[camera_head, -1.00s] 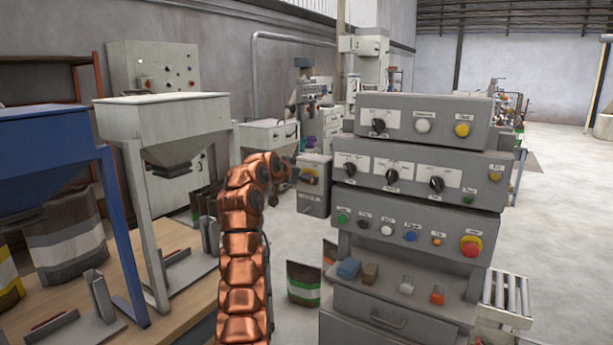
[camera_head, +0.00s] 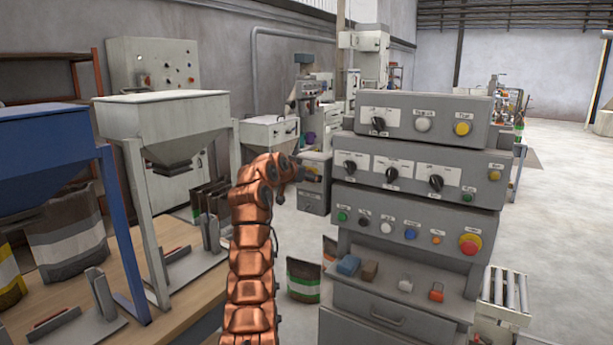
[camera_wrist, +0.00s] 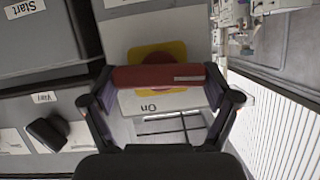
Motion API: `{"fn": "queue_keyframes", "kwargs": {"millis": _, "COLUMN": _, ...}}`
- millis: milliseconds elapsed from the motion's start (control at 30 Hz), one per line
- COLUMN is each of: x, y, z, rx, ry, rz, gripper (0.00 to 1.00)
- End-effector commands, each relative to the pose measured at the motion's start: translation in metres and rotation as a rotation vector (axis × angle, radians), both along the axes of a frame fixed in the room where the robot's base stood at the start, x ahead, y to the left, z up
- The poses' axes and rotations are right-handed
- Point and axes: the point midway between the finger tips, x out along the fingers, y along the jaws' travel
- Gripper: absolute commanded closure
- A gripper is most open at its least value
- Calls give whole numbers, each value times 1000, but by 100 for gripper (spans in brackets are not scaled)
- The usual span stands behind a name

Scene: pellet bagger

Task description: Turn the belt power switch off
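The belt power switch shows in the camera_wrist view as a dark red bar-shaped handle (camera_wrist: 158,77) in front of a yellow plate (camera_wrist: 180,52). A white label reading "On" (camera_wrist: 150,102) lies beside it, turned upside down. My gripper (camera_wrist: 160,78) has its fingers spread wide, one at each end of the handle. I cannot tell whether they touch it. In the camera_head view the grey switch box (camera_head: 314,196) stands left of the control console, and my gripper (camera_head: 300,174) is at its front, small and partly hidden by my wrist.
The grey control console (camera_head: 420,215) with knobs and buttons stands close on the right. A white hopper (camera_head: 165,115) and a blue hopper (camera_head: 40,150) stand on the left over a wooden bench (camera_head: 150,320).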

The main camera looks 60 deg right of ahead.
Motion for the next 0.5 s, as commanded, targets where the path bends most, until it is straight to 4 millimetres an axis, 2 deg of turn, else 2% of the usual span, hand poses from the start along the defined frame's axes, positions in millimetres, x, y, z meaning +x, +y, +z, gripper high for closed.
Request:
{"fn": "queue_keyframes", "kwargs": {"millis": 33, "x": 0, "y": 0, "z": 0, "rx": 0, "ry": 0, "rz": 0, "gripper": 31}}
{"fn": "queue_keyframes", "kwargs": {"millis": 200, "x": 0, "y": 0, "z": 0, "rx": 0, "ry": 0, "rz": 0, "gripper": 47}}
{"fn": "queue_keyframes", "kwargs": {"millis": 500, "x": 2, "y": 1, "z": 4, "rx": -3, "ry": 95, "rz": 0, "gripper": 47}}
